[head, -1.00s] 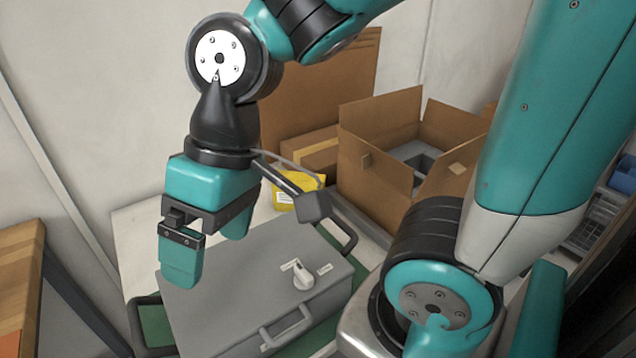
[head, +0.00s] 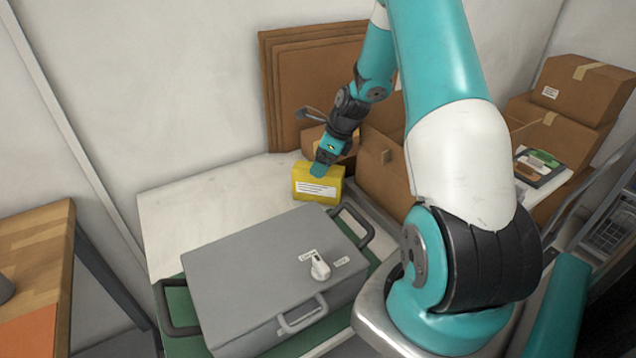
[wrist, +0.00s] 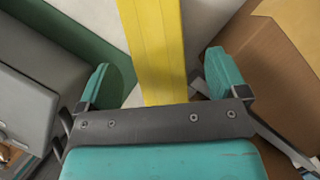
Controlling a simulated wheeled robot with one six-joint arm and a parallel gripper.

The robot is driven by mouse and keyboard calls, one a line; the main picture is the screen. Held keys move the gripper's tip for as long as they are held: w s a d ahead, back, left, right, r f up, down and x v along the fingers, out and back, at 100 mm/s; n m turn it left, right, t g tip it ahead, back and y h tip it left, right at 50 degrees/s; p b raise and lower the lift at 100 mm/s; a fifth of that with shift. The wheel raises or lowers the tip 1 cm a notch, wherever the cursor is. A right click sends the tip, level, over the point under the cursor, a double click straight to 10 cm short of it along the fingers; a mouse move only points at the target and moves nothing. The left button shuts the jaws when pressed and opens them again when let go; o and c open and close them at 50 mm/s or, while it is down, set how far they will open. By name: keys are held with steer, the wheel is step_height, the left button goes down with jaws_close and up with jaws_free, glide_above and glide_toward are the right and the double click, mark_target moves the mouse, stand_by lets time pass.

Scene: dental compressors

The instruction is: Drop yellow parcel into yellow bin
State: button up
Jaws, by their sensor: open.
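The yellow parcel (head: 318,188), with a white label on its front, stands on the white table behind the grey case. My gripper (head: 325,170) is over the parcel's top in the head view, and its near finger overlaps the parcel there. In the wrist view the parcel (wrist: 155,50) runs between the two teal fingers of my gripper (wrist: 160,85). The fingers are apart, with gaps showing on both sides of the parcel. No yellow bin is visible.
The grey case (head: 275,265) with a white knob sits on a green mat (head: 180,325). An open cardboard box (head: 382,185) stands right of the parcel, partly behind my arm. Flat cardboard (head: 300,80) leans on the wall. The white table (head: 215,205) is clear at left.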

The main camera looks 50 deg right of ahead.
steer(key=shift+p+x, duration=0.6)
steer(key=shift+x, duration=2.1)
steer(key=shift+s+a+f, duration=0.1)
steer(key=shift+f, duration=0.15)
steer(key=shift+c, duration=0.2)
steer(key=c, duration=1.2)
step_height(320, 180, up, 21)
steer(key=shift+f+b, duration=0.15)
steer(key=shift+b, duration=0.5)
